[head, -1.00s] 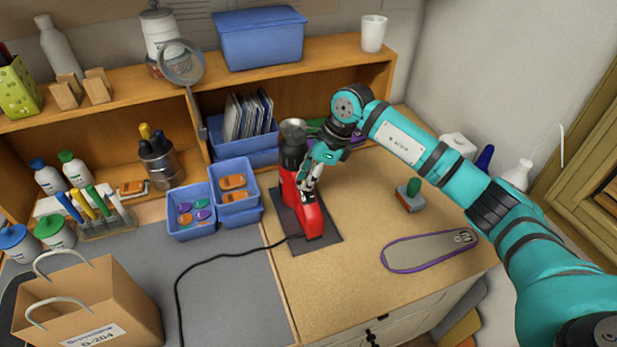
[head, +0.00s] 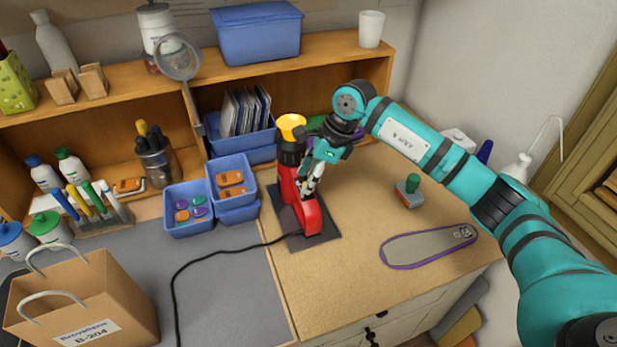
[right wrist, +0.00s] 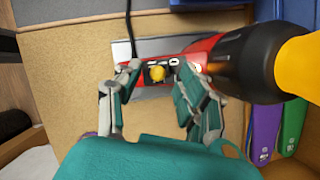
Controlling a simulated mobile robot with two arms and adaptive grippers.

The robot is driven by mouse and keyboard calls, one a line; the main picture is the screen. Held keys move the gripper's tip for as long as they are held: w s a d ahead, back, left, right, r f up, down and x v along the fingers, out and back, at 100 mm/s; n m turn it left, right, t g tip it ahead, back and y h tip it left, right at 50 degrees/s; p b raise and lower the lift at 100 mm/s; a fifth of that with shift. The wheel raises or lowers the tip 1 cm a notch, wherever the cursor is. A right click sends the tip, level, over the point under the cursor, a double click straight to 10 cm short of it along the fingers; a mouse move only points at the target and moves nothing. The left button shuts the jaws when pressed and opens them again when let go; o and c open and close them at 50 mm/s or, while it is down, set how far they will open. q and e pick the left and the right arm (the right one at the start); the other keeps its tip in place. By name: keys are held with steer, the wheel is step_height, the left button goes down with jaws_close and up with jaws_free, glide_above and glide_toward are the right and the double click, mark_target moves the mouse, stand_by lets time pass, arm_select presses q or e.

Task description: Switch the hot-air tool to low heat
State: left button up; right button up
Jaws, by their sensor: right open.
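The red and black hot-air tool (head: 309,214) stands on a dark pad (head: 323,238) on the wooden worktop. In the right wrist view a yellow switch knob (right wrist: 157,74) sits on the red body. My right gripper (head: 311,190) is open at the tool's side. Its fingers (right wrist: 158,85) are on either side of the knob; I cannot tell whether they touch it. My left gripper is not in view.
A black cord (head: 222,252) runs from the tool across the grey mat. Blue bins (head: 189,228) stand left of the tool. A purple-edged insole (head: 425,246) and a small green-handled block (head: 409,190) lie to the right, with bare worktop between.

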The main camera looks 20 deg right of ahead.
steer(key=v, duration=1.1)
steer(key=shift+r, duration=0.2)
steer(key=shift+d, duration=0.1)
